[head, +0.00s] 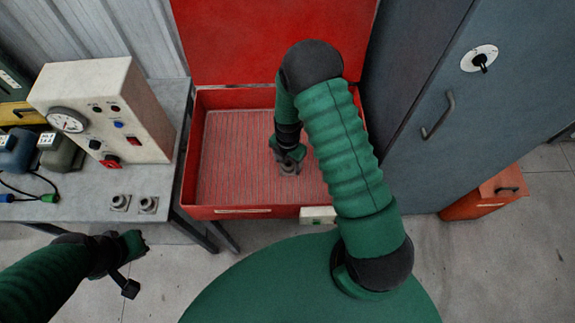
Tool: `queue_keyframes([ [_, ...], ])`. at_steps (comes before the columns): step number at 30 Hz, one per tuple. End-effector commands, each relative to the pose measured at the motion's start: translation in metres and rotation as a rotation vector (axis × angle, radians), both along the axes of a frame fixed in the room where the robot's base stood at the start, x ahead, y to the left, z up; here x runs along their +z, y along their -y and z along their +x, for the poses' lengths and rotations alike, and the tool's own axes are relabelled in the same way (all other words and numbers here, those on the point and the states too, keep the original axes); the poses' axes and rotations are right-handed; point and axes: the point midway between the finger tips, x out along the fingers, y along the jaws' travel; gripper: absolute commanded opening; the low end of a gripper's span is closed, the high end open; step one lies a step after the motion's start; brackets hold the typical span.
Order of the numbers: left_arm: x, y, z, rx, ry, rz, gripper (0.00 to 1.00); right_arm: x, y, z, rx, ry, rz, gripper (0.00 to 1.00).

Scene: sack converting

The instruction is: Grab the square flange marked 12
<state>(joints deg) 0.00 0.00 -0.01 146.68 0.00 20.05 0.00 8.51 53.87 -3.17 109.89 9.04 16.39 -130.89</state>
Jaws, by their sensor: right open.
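A small grey square flange (289,171) lies on the striped floor of the open red box, partly hidden by my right gripper. My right gripper (289,160) is open, pointing down right at this flange; I cannot tell if its fingers touch it. Two more grey square flanges stand side by side on the bench at the left, one on the left (119,203) and one on the right (148,205). No number is readable on any of them. My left gripper (134,266) is at the lower left, in front of the bench and apart from the flanges; its jaw opening is unclear.
The red box (230,212) has raised walls and an upright lid (230,45) behind. A control box with a gauge (100,105) stands on the grey bench (60,211). A blue-grey cabinet (430,75) is close on the right, with a red-orange case (480,203) below.

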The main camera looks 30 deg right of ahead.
Motion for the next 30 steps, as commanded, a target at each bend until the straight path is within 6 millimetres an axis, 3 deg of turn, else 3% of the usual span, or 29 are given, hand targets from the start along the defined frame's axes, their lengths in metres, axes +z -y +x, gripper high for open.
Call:
queue_keyframes([
  [2, -0.0001, 0.0, -0.0001, 0.0, 0.0, 0.0, 0.0, 0.0002, 0.0002, -0.0002, 0.0, 0.0, 0.0, 0.63],
  [16, -0.0002, 0.0001, -0.0001, 0.0, 0.0, 0.0, 0.0, 0.0002, 0.0002, 0.0, -0.001, -0.001, 0.001, 0.01],
  [30, -0.0007, 0.0001, 0.0, 0.0, 0.0, 0.0, 0.0, 0.0084, 0.0, 0.0012, -0.001, 0.003, 0.001, 0.0],
])
